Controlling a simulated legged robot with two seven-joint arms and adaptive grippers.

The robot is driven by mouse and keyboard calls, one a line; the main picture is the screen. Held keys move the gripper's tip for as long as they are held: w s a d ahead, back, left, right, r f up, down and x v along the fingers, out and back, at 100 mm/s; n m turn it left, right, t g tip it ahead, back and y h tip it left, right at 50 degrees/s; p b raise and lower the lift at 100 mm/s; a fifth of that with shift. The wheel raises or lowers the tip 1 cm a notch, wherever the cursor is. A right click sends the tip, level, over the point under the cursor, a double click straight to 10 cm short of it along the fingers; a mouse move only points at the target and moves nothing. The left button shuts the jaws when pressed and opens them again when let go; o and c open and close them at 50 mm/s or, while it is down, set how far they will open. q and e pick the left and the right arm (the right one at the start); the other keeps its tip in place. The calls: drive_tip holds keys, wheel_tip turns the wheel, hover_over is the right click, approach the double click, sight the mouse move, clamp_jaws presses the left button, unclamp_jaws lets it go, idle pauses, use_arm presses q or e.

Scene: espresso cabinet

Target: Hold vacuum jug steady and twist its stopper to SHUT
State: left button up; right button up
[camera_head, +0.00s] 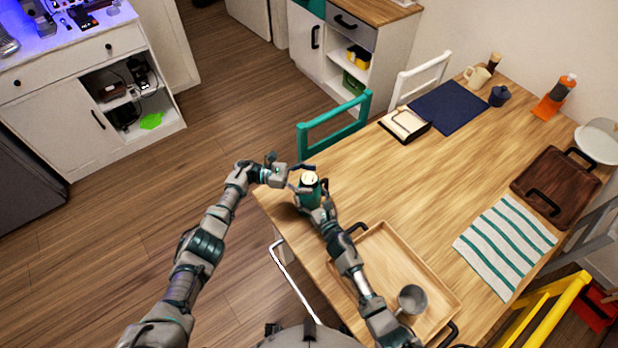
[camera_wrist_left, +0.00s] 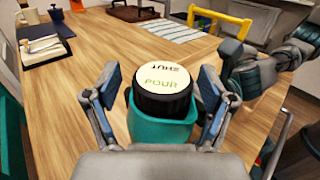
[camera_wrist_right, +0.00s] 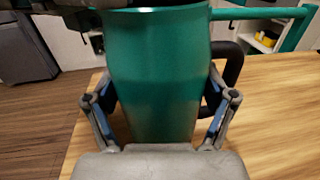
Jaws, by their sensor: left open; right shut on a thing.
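The vacuum jug (camera_head: 309,196) is teal and stands upright near the table's near left corner. My right gripper (camera_wrist_right: 155,105) is shut on the jug's teal body (camera_wrist_right: 155,75). A black handle (camera_wrist_right: 232,75) is on the jug's side.
A wooden tray (camera_head: 385,235) with a grey cup (camera_head: 411,298) lies just right of my right arm. A teal chair (camera_head: 335,128) and white chair (camera_head: 422,75) stand at the table's far side. A striped cloth (camera_head: 505,245) lies farther right. The table's middle is clear.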

use_arm(q)
drive_tip(key=w+a, duration=0.1)
drive_tip(key=a, duration=0.6)
drive_tip(key=shift+a, duration=0.3)
drive_tip(key=shift+w, duration=0.1)
drive_tip(key=w+a+r+n+t+y, duration=0.3)
drive_tip(key=w+a+r+t, duration=0.15)
drive_tip(key=w+r, duration=0.4)
drive_tip(key=s+d+f+n+t+y, duration=0.2)
drive_tip(key=s+d+f+n+t, duration=0.25)
drive_tip(key=t, duration=0.45)
drive_tip(key=s+d+f+n+t+y, duration=0.1)
drive_tip(key=s+f+n+t+y, duration=0.15)
drive_tip(key=s, duration=0.55)
drive_tip(key=s+d+f+n+t+y, duration=0.2)
drive_tip(key=s+n+y, duration=0.15)
drive_tip(key=s, duration=0.45)
drive_tip(key=shift+n+h, duration=0.3)
drive_tip(key=shift+n, duration=0.05)
drive_tip(key=x, duration=1.1)
drive_tip(key=shift+w+r, duration=0.2)
drive_tip(key=shift+w, duration=0.1)
